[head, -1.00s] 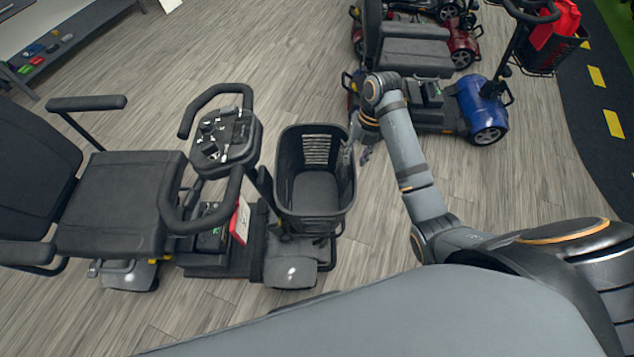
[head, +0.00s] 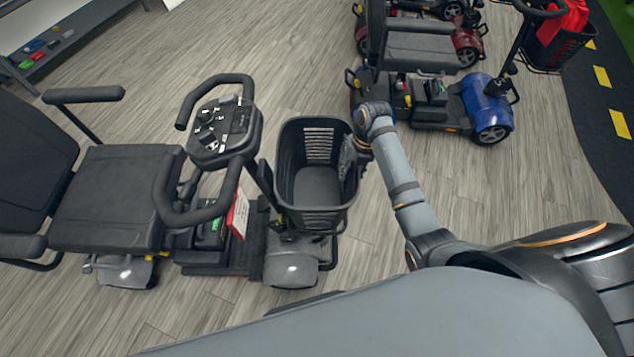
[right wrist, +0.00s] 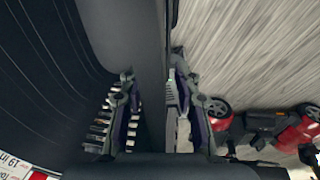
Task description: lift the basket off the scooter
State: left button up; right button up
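The black basket (head: 318,219) sits upright on the front of the near scooter (head: 291,268), its open top facing up. My right gripper (head: 352,158) is at the right side of the basket's rim. In the right wrist view my right gripper (right wrist: 153,105) has one finger on the inner side of the basket wall (right wrist: 100,30) and one on the outer side. The fingers look apart, with the wall between them; firm contact does not show. Parts of the fingers are hidden by the wall. My left gripper is not in view.
The near scooter's handlebar (head: 232,80) and seat (head: 115,195) stand left of the basket.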

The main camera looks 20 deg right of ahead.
grip_shut()
jog(key=shift+w+r, duration=0.1)
jog(key=shift+r, duration=0.1)
dwell(0.4)
